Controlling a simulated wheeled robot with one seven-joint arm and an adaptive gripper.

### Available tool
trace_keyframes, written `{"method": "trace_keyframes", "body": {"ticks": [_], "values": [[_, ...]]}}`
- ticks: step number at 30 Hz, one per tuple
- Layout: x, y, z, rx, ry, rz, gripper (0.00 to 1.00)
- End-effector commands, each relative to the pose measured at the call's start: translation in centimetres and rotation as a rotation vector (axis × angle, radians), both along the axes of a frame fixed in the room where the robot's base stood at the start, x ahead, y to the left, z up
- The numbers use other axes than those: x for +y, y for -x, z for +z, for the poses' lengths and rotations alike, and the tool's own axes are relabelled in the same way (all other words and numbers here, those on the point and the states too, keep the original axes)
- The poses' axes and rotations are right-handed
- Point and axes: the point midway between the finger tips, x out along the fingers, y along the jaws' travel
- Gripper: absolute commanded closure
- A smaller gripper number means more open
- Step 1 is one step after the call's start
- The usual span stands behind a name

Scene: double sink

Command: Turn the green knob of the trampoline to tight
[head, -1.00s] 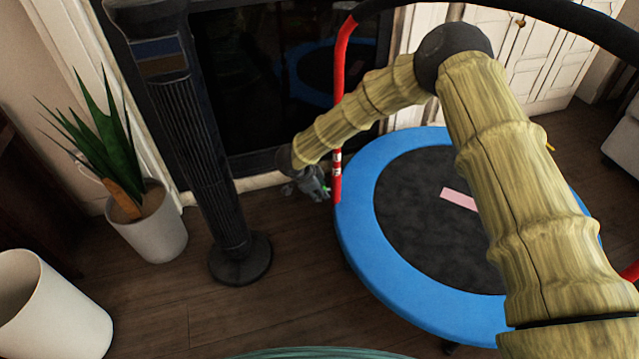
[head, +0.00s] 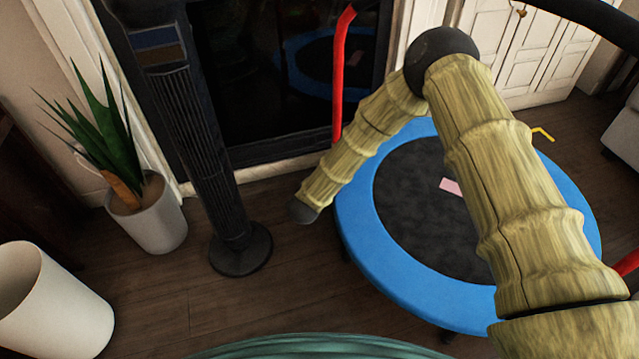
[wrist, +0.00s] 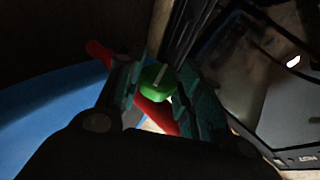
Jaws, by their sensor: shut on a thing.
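The trampoline has a blue rim (head: 362,245), a dark mat and a red upright tube (head: 340,80). In the wrist view the green knob (wrist: 157,80) sits between the two fingers of my gripper (wrist: 155,88), against the red tube (wrist: 100,52). The fingers are shut on the knob, one on each side. A pale line marks the knob's face. The blue rim (wrist: 50,105) fills the left of the wrist view. In the head view my arm hides the knob, and the gripper is out of sight behind the arm's end.
A black tower fan (head: 195,130) stands just left of my arm. A potted plant (head: 155,215) and a white bin (head: 50,305) are farther left. A dark fireplace (head: 265,80) is behind. A pink card (head: 450,187) lies on the mat. Wooden floor is clear in front of the fan.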

Motion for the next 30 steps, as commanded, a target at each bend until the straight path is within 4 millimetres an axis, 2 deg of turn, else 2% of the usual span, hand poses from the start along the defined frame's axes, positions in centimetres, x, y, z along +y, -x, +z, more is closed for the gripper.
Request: {"method": "trace_keyframes", "body": {"ticks": [6,15,30], "values": [[-0.02,0.08,-0.35,-0.159,-0.047,-0.002,0.88],[-0.06,0.02,-0.3,-0.294,-0.084,-0.002,0.88],[-0.12,-0.1,-0.2,-0.337,-0.096,-0.003,0.88]]}}
